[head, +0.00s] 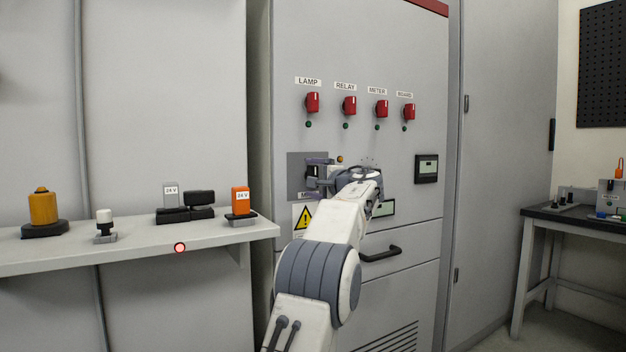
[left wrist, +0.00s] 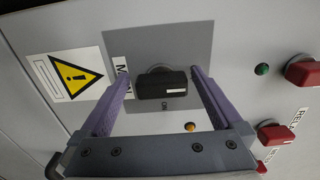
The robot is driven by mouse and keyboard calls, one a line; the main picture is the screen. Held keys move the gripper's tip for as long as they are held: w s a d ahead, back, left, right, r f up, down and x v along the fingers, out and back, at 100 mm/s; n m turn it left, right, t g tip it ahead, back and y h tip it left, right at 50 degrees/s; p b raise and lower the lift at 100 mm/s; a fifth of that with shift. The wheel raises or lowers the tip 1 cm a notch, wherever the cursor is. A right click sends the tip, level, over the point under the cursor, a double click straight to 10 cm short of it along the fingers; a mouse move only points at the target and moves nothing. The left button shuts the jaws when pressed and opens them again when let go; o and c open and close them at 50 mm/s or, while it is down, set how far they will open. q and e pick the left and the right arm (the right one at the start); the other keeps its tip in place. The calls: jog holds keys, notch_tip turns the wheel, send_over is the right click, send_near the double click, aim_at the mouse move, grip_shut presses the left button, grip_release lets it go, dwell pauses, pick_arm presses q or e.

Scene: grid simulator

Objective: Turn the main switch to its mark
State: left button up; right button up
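The main switch is a black handle (left wrist: 162,84) with a white line near one end, on a dark grey plate (left wrist: 195,40) on the cabinet front. The plate also shows in the head view (head: 297,163), where my gripper hides much of the switch. The plate's label, partly hidden, starts with M. My left gripper (head: 317,172) is at the switch. In the left wrist view its two purple fingers (left wrist: 161,77) stand apart, one on each side of the handle, with a thin gap visible at each side. Contact cannot be made out. My right gripper is not in view.
An amber lamp (left wrist: 190,127) is beside the plate. Red knobs (head: 312,103) labelled LAMP, RELAY and METER, plus another, run above. A drawer handle (head: 381,254) sticks out below. A shelf (head: 130,252) with small devices is at left, a bench (head: 540,213) at right.

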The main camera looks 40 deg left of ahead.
pick_arm(q)
jog(key=b+v, duration=0.1)
jog(key=v, duration=0.9)
jog(key=shift+d, duration=0.2)
jog(key=shift+s, duration=0.1)
jog(key=s+d+f+m+h+p, duration=0.15)
jog(key=s+d+f+h, duration=0.35)
jog(key=d+f, duration=0.6)
jog(key=s+d+f+m+h+p, duration=0.15)
jog(key=s+d+f+h, duration=0.35)
jog(key=d+f, duration=0.65)
jog(key=s+d+f+g+h+p, duration=0.1)
jog(key=s+d+f+g+h, duration=0.25)
jog(key=s, duration=0.65)
jog(key=s+d+f+g+h, duration=0.15)
jog(key=s+d+f, duration=0.25)
jog(key=s+d, duration=0.45)
jog(key=s+d+f+g+h+p, duration=0.1)
jog(key=s+d+f+g+h, duration=0.2)
jog(key=s, duration=0.9)
notch_tip(320, 180, up, 37)
jog(key=w+d+t+p, duration=0.1)
jog(key=p, duration=3.6)
